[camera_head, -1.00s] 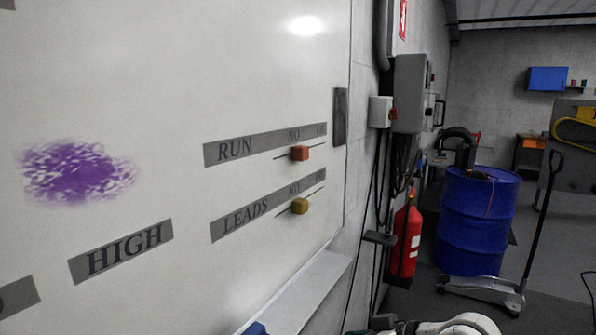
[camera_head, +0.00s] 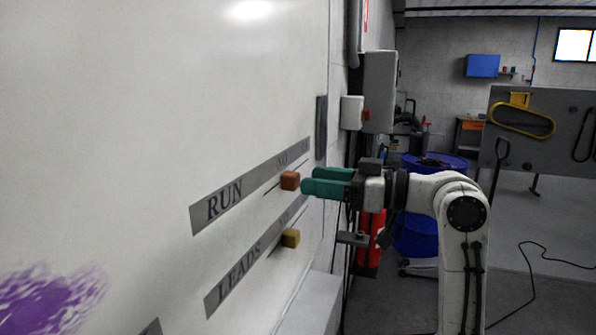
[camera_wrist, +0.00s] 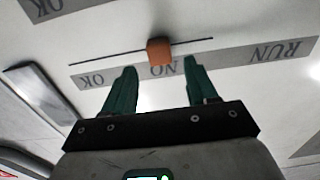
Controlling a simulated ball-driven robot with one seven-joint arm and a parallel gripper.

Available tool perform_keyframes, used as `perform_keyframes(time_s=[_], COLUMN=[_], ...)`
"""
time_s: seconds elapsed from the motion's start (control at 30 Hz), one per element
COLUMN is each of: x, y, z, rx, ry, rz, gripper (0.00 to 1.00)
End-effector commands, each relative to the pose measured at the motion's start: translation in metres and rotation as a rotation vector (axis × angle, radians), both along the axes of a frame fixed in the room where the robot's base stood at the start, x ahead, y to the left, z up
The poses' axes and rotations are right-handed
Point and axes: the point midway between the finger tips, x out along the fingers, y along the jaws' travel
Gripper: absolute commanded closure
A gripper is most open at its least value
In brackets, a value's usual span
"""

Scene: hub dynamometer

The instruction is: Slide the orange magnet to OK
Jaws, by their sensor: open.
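The orange magnet (camera_head: 290,181) is a small block on the whiteboard, on a thin slot line beside the RUN strip (camera_head: 225,203), near the word NO. In the wrist view the magnet (camera_wrist: 159,50) sits on the line near NO (camera_wrist: 163,71), with OK (camera_wrist: 92,80) to its left and RUN to its right. My gripper (camera_head: 312,182) has green fingers and is in front of the board, just right of the magnet in the head view. In the wrist view my gripper (camera_wrist: 160,75) is open, its fingers spread with the magnet beyond and between them. In the head view OK is hard to read.
A yellow magnet (camera_head: 290,238) sits below on the LEADS line. A grey plate (camera_head: 321,128) is on the board's right edge, and a ledge (camera_head: 312,305) runs below. Blue drum (camera_head: 415,235), red extinguisher and wall boxes stand behind my arm.

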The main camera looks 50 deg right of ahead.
Motion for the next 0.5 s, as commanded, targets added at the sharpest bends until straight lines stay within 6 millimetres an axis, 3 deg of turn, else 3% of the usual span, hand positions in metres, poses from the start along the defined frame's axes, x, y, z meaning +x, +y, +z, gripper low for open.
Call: perform_keyframes(time_s=[0.2,0.5], x=[0.03,0.042], y=[0.012,0.015], z=[0.002,-0.001], rx=[0.001,0.0], ry=[0.001,0.0], rz=[0.002,-0.001], gripper=[0.43,0.43])
